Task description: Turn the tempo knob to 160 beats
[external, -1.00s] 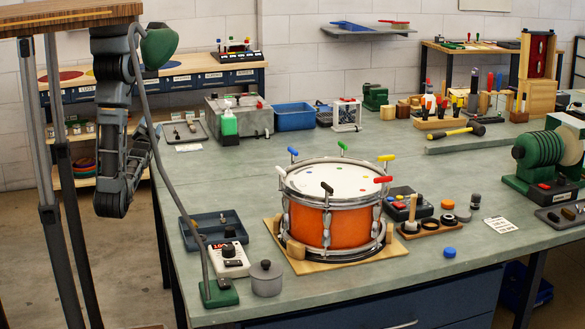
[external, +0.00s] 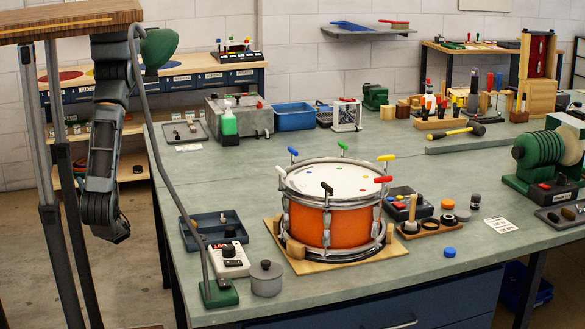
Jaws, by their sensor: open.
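A white box (external: 238,268) with a black knob (external: 229,250) on top and red characters stands at the front left of the bench, beside a grey lidded pot. It looks like the tempo unit, but its scale is too small to read and the knob's setting cannot be told. My gripper (external: 113,236) hangs at the lower end of my arm, left of the bench and over the floor. It is open, empty and well apart from the box.
The green foot (external: 219,294) of a lamp with a thin curved stem stands in front of the box. A dark blue tray (external: 190,240) lies behind it. An orange drum (external: 310,226) with coloured keys stands to the right.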

